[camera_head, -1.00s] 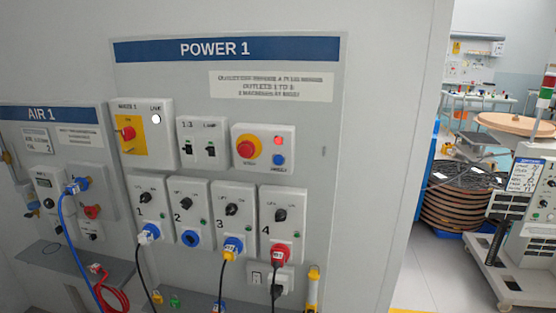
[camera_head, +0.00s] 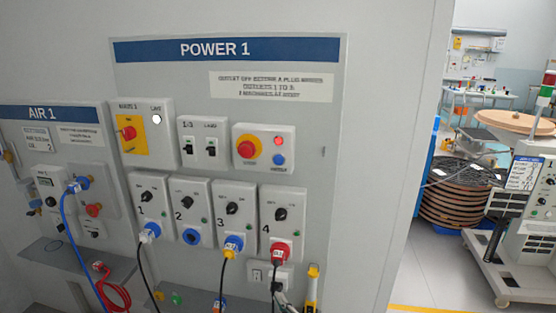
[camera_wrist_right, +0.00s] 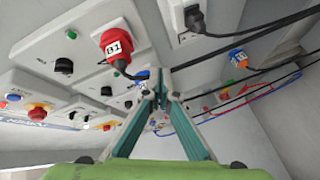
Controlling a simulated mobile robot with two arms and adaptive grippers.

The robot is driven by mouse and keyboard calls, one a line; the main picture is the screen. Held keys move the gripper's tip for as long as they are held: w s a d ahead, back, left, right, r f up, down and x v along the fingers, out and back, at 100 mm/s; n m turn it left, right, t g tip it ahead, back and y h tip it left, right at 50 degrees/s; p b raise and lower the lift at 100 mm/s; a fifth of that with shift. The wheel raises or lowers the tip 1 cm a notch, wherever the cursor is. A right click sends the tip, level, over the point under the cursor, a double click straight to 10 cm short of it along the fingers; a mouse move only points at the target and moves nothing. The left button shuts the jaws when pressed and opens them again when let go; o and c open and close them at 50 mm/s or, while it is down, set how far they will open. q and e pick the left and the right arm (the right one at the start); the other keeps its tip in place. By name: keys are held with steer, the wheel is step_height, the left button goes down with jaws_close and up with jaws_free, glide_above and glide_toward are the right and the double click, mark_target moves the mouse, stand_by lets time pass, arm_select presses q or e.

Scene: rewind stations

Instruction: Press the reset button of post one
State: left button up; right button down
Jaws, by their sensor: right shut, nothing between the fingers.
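The post one panel, labelled POWER 1 (camera_head: 228,49), fills the middle of the head view. Its blue reset button (camera_head: 279,159) sits under a red lamp (camera_head: 279,141), beside a red emergency knob on a yellow ring (camera_head: 246,149). In the wrist view the blue button (camera_wrist_right: 13,97) is small at the left edge. My right gripper (camera_wrist_right: 155,76) is shut and empty in the wrist view, below the panel and apart from the button. In the head view only a small grey and dark shape shows at the bottom near the white outlet; I cannot tell whether it is the gripper. My left gripper is not in view.
Several outlets with rotary switches line the panel; outlet 4 holds a red plug (camera_head: 280,252). Black cables hang below. The AIR 1 panel (camera_head: 42,113) with blue and red hoses is at left. Free floor and a cable reel (camera_head: 460,190) lie to the right.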

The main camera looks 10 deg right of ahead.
mark_target(278, 160)
step_height(278, 160, up, 37)
steer(key=w+a+n+t+y+p, duration=0.1)
steer(key=w+a+n+t+y, duration=0.1)
steer(key=n+t, duration=0.4)
steer(key=shift+a+f+n+t+y, duration=0.15)
steer(key=shift+a+n+t+y, duration=0.25)
steer(key=shift+t, duration=0.3)
steer(key=shift+w, duration=0.1)
steer(key=w+d+b, duration=0.2)
steer(key=w+b, duration=0.3)
steer(key=w, duration=0.3)
steer(key=shift+w+d, duration=0.2)
steer(key=shift+d, duration=0.15)
